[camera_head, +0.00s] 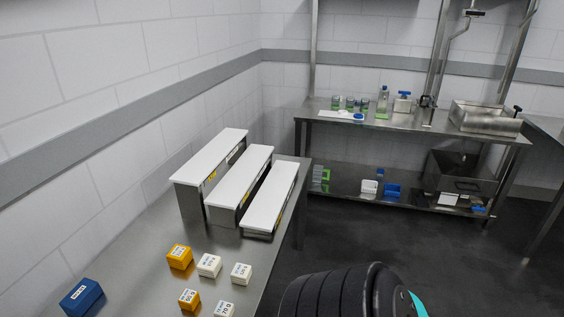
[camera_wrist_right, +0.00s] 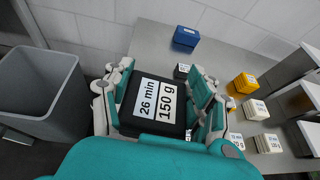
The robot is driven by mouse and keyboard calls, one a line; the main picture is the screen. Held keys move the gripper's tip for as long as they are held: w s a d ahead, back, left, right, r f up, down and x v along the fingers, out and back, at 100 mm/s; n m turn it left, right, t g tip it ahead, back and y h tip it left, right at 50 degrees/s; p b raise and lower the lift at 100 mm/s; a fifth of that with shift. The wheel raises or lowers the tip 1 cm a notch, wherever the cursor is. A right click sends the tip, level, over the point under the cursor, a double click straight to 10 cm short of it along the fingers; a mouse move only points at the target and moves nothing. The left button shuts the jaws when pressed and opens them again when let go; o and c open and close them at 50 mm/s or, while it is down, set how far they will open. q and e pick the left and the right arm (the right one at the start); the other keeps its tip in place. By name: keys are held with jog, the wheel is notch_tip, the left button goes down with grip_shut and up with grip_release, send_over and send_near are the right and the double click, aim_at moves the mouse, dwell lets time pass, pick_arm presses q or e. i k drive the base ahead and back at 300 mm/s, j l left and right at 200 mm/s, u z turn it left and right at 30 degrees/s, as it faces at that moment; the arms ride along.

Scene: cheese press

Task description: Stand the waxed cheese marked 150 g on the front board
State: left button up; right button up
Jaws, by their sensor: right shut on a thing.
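The black waxed cheese (camera_wrist_right: 142,121) has a white label reading "26 min" and "150 g" in the right wrist view. My right gripper (camera_wrist_right: 160,98) is shut on it, with teal and grey fingers on both sides. The cheese is held over the near side of the steel table, and its underside is hidden. Three white-topped boards stand in steps on the table in the head view: a tall one (camera_head: 213,152), a middle one (camera_head: 240,172) and the lowest (camera_head: 271,195) on the right. Their tops are bare. My left gripper is not in view.
Orange blocks (camera_head: 179,257), white blocks (camera_head: 209,265) and a blue block (camera_head: 82,297) stand on the steel table (camera_head: 150,232). A grey bin (camera_wrist_right: 38,92) stands left in the wrist view. A shelf unit (camera_head: 410,126) with jars is at the back.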

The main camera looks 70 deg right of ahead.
aim_at(274, 189)
jog(key=k+l, duration=0.2)
jog(key=l, duration=0.2)
jog(key=k+l, duration=0.2)
jog(key=l, duration=0.2)
jog(key=k+l, duration=0.2)
jog(key=l, duration=2.2)
jog(key=i, duration=0.1)
